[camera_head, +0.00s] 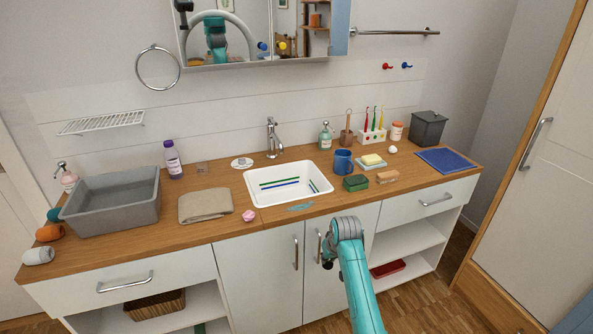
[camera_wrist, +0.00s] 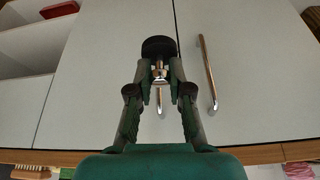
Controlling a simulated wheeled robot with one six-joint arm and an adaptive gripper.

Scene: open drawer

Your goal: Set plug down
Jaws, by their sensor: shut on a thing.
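The plug (camera_wrist: 159,46) is a dark round stopper with a shiny metal stem. In the wrist view my gripper (camera_wrist: 160,78) is shut on it by the stem, with the dark disc beyond the fingertips. In the head view my gripper (camera_head: 327,258) is in front of the cabinet doors, below the counter's front edge; the plug cannot be made out clearly there. The wooden counter (camera_head: 228,228) runs behind it, with a white sink (camera_head: 257,198) set in it. Blue and green stripes show in the sink.
A folded towel (camera_head: 205,205), pink item (camera_head: 248,215) and teal flat item (camera_head: 302,207) lie near the sink. A blue mug (camera_head: 343,162), green sponge (camera_head: 356,183) and brush (camera_head: 387,177) stand right. A grey basin (camera_head: 112,202) is left. Door handles (camera_head: 318,246) stick out near my gripper.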

